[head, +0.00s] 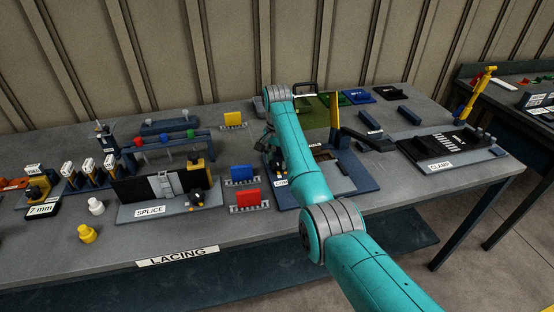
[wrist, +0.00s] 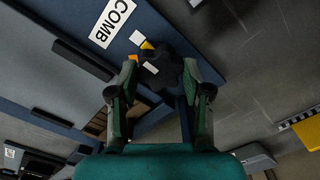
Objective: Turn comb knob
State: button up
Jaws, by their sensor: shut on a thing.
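The comb knob (wrist: 160,68) is black with yellow marks and a small white patch. In the wrist view it sits between the two fingers of my gripper (wrist: 158,80), which is shut on it. A white COMB label (wrist: 112,22) is on the blue base (wrist: 160,18) beside the knob. In the head view my gripper (head: 266,140) is low over the left side of the comb station, whose blue base (head: 345,187) shows to the right of my arm. My teal arm hides much of the station and part of its label.
Left of the comb station are a red block (head: 248,198), a blue block (head: 242,173) and the SPLICE fixture (head: 150,211). Bare table lies along the front edge.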

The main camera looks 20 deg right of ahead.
aim_at(277, 161)
jog(key=o, duration=1.2)
jog(key=shift+c, duration=0.2)
jog(key=shift+r, duration=3.7)
jog(key=shift+s, duration=0.1)
